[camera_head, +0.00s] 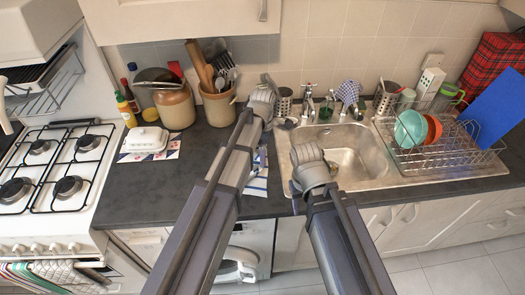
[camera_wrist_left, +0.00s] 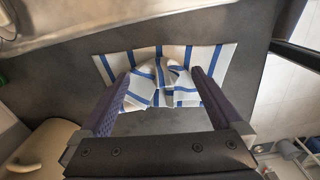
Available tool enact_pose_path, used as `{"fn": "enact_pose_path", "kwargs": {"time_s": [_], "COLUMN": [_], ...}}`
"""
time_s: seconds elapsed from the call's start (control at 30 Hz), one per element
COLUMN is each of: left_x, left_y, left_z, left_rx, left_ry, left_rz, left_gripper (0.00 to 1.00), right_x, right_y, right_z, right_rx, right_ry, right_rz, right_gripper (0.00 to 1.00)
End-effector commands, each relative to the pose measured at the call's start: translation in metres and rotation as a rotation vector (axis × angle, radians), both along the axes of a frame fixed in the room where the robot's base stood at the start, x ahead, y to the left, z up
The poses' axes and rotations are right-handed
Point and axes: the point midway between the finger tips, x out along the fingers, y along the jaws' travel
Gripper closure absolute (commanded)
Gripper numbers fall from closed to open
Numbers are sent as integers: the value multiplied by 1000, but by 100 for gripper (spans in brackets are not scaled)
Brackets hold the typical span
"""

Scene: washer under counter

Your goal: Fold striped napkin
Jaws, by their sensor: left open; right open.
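The striped napkin (camera_wrist_left: 172,88), white with blue stripes, lies on the dark counter. In the left wrist view its far edge is spread flat and its middle is bunched up. In the head view only a strip of the napkin (camera_head: 258,184) shows beside my left forearm. My left gripper (camera_wrist_left: 161,77) is open, with a finger on each side of the bunched part; I cannot tell whether they touch it. In the head view my left arm hides much of the napkin. My right gripper (camera_head: 312,168) is open over the sink's front left edge, right of the napkin; its fingers are hard to make out.
The steel sink (camera_head: 372,178) and a dish rack (camera_head: 450,158) with bowls are on the right. A utensil crock (camera_head: 217,104), a brown jar (camera_head: 174,106) and a butter dish (camera_head: 146,139) stand left. The stove (camera_head: 48,190) is far left. Counter (camera_head: 165,190) left of my left arm is clear.

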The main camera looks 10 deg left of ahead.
Motion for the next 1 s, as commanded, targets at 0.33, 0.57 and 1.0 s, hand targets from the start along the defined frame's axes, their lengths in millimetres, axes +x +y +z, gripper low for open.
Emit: {"fn": "enact_pose_path", "kwargs": {"time_s": [0.33,0.57,1.0], "left_x": [0,0,-4], "left_y": [0,0,2], "left_z": [41,39,39], "left_rx": [0,0,0], "left_ry": [0,0,-1], "left_rz": [0,0,-32], "left_gripper": [0,0,0], "right_x": [0,0,0], "right_y": [0,0,0], "right_z": [41,39,39], "right_rx": [0,0,0], "right_ry": [0,0,0], "right_rz": [1,1,1], "right_gripper": [50,50,50]}}
